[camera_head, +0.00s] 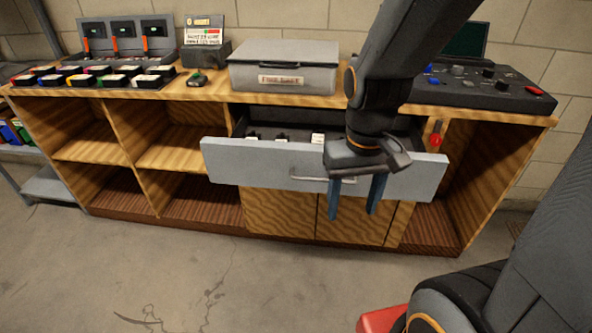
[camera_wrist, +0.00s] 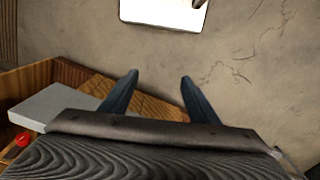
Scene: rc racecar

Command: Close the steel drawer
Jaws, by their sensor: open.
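The steel drawer (camera_head: 255,160) is pulled out from the wooden bench, with its grey front panel standing well forward of the bench. A bar handle (camera_head: 310,179) runs along the middle of that front. Small dark and white items lie inside the drawer. My gripper (camera_head: 355,207) is in front of the right half of the drawer, fingers pointing down, and partly hides the front and handle. In the wrist view my gripper (camera_wrist: 158,92) has its two blue fingers spread with nothing between them. A grey panel end, likely the drawer front (camera_wrist: 42,107), shows at left there. Contact with the drawer cannot be told.
The wooden bench top (camera_head: 205,93) carries a grey case (camera_head: 283,70), a control console (camera_head: 480,85) and battery chargers (camera_head: 125,40). Open shelves (camera_head: 170,155) lie left of the drawer. A red knob (camera_head: 436,139) hangs at its right. The concrete floor (camera_head: 200,270) in front is clear.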

